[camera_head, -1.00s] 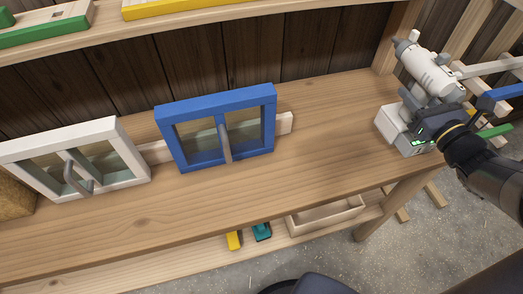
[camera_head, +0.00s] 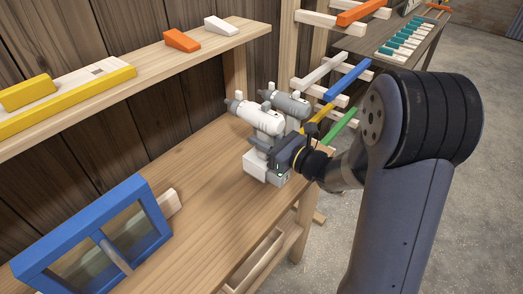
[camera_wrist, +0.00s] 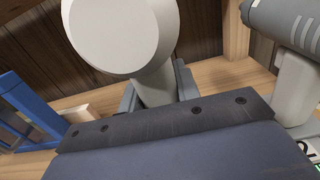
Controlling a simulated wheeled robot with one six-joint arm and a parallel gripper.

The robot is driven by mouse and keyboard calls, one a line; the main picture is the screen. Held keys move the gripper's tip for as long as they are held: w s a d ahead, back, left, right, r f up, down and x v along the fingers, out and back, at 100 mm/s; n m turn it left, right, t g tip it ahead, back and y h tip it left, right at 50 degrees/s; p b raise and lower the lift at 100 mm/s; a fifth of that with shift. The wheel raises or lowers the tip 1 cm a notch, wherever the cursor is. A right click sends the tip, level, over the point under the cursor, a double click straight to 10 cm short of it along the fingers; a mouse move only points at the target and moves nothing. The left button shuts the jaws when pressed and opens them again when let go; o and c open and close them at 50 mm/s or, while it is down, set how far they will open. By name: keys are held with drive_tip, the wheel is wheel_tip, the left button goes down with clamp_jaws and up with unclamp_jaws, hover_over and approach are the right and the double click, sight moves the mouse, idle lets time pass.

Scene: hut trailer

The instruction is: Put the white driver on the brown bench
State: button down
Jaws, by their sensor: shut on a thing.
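The white driver (camera_head: 258,117) is upright at the far right end of the wooden bench (camera_head: 190,192), with its nose pointing left. My gripper (camera_head: 274,153) is shut on its handle from the right. In the wrist view the driver's round white rear (camera_wrist: 115,32) is close up, and its handle (camera_wrist: 156,88) is between my fingers. The driver's pale block-shaped base (camera_head: 258,168) is at the bench top; I cannot tell whether it touches. A grey driver (camera_head: 292,103) stands close behind it and also shows at right in the wrist view (camera_wrist: 290,22).
A blue window frame (camera_head: 92,240) stands on the bench at left. A shelf (camera_head: 130,85) hangs above. A rack with coloured bars (camera_head: 345,80) is just right of the drivers. A dark brown bench (camera_head: 375,48) with teal-and-white pieces stands farther back.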

drive_tip(key=shift+f, duration=2.1)
drive_tip(key=c, duration=1)
unclamp_jaws()
drive_tip(key=shift+f, duration=0.1)
drive_tip(key=shift+c, duration=0.2)
drive_tip(key=shift+r, duration=0.2)
drive_tip(key=shift+s+d+f, duration=0.1)
drive_tip(key=shift+s+d, duration=0.1)
drive_tip(key=shift+d, duration=0.1)
drive_tip(key=b+v, duration=0.2)
drive_tip(key=v, duration=0.9)
drive_tip(key=shift+s, duration=0.2)
